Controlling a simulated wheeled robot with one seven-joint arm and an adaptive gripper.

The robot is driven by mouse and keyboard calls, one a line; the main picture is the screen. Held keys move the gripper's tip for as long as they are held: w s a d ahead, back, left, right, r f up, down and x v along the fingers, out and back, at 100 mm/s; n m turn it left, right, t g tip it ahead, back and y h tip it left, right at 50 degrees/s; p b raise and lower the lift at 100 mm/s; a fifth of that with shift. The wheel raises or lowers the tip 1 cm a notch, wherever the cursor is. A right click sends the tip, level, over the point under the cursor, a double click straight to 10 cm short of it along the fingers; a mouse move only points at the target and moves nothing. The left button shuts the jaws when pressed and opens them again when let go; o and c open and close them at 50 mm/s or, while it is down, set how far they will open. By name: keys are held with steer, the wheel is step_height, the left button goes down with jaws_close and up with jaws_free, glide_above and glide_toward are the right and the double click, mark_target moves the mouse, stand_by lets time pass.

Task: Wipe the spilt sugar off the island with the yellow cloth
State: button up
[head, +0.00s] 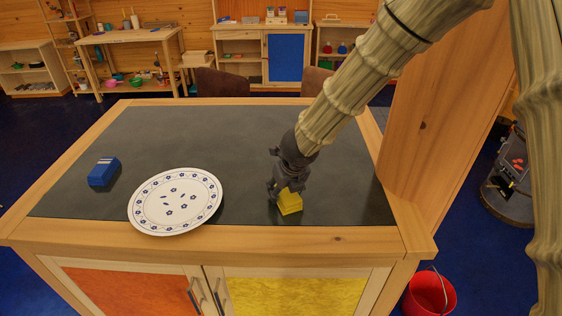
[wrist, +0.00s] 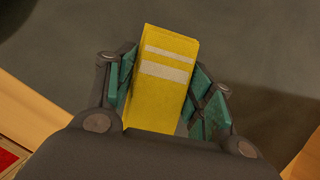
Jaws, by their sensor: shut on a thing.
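The yellow cloth (head: 290,204) looks like a folded block at the front right of the island's dark top (head: 250,130). My gripper (head: 285,190) points down and is shut on it. In the wrist view the yellow cloth (wrist: 160,80), with two pale stripes, sits between the teal finger pads of my gripper (wrist: 170,90). The cloth is at or just above the surface; I cannot tell whether it touches. No spilt sugar can be made out on the dark top in either view.
A white plate with blue flowers (head: 175,201) lies left of my gripper near the front edge. A blue folded block, perhaps another cloth (head: 104,171), is at the far left. A wooden panel (head: 440,120) rises at the right. A red bucket (head: 429,294) stands on the floor.

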steer(key=shift+w+r+p, duration=0.35)
steer(key=shift+r+p, duration=0.1)
steer(key=shift+r, duration=0.1)
steer(key=shift+w+d+r+p, duration=0.15)
steer(key=shift+w+r+p, duration=0.1)
steer(key=shift+p, duration=0.1)
steer(key=r+p, duration=0.1)
steer(key=s+r+p, duration=0.1)
steer(key=shift+a+r, duration=0.2)
steer(key=shift+r, duration=0.15)
steer(key=shift+w+a+r+p, duration=0.15)
steer(key=shift+w+r+p, duration=0.15)
steer(key=shift+r+p, duration=0.45)
step_height(320, 180, up, 2)
steer(key=shift+s+r+p, duration=0.1)
steer(key=shift+s+p, duration=0.05)
steer(key=shift+p, duration=1)
